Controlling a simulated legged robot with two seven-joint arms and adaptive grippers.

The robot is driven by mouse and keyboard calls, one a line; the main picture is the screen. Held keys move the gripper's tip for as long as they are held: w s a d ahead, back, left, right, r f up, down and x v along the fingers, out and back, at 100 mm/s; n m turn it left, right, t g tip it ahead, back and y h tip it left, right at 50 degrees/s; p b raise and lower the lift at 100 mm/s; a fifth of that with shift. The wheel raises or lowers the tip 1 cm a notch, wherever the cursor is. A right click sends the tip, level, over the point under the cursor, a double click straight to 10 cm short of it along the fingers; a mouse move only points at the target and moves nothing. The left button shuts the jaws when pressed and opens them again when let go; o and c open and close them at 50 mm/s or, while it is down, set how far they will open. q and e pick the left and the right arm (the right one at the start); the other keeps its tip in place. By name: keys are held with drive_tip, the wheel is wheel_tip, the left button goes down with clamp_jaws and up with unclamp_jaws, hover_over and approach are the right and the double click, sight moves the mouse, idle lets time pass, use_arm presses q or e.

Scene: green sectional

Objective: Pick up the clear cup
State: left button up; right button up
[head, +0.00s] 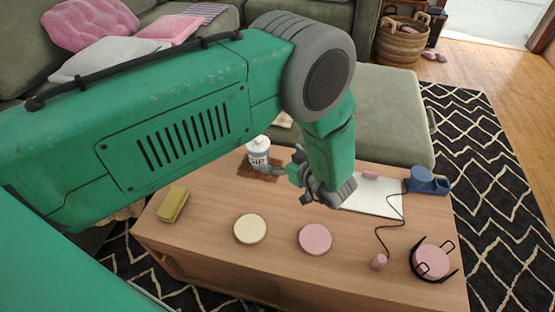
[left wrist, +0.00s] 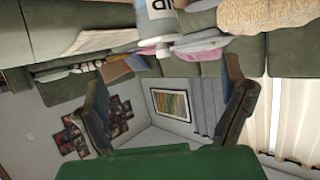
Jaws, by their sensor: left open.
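I cannot make out a clear cup for certain. A white container with a printed label (head: 258,150) stands on a small brown mat (head: 246,172) at the back of the wooden table. It also shows, cut off by the top edge, in the left wrist view (left wrist: 155,22), beyond the two fingers and sideways between them. My left gripper (head: 285,184) is open and empty over the table, just right of the container; one finger reaches close to it, and contact cannot be told. Its two spread fingers show in the left wrist view (left wrist: 166,78). My right gripper is not in view.
The table (head: 200,232) also holds a yellow block (head: 172,204), a cream disc (head: 250,229), a pink disc (head: 315,239), a white sheet (head: 382,200), a blue object (head: 428,181) and a pink round item with black prongs (head: 432,261). A green sofa (head: 385,105) stands behind.

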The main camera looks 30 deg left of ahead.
sight(261, 146)
use_arm(q)
drive_tip(key=b+x, duration=0.2)
drive_tip(key=x, duration=0.6)
drive_tip(key=shift+f, duration=0.15)
drive_tip(key=b+x, duration=0.2)
drive_tip(key=x, duration=0.2)
drive_tip(key=shift+w+a+f, duration=0.1)
drive_tip(key=shift+w+a, duration=0.15)
drive_tip(key=shift+a, duration=0.05)
drive_tip(key=shift+w+a, duration=0.2)
drive_tip(key=shift+a, duration=0.15)
drive_tip(key=c, duration=1.8)
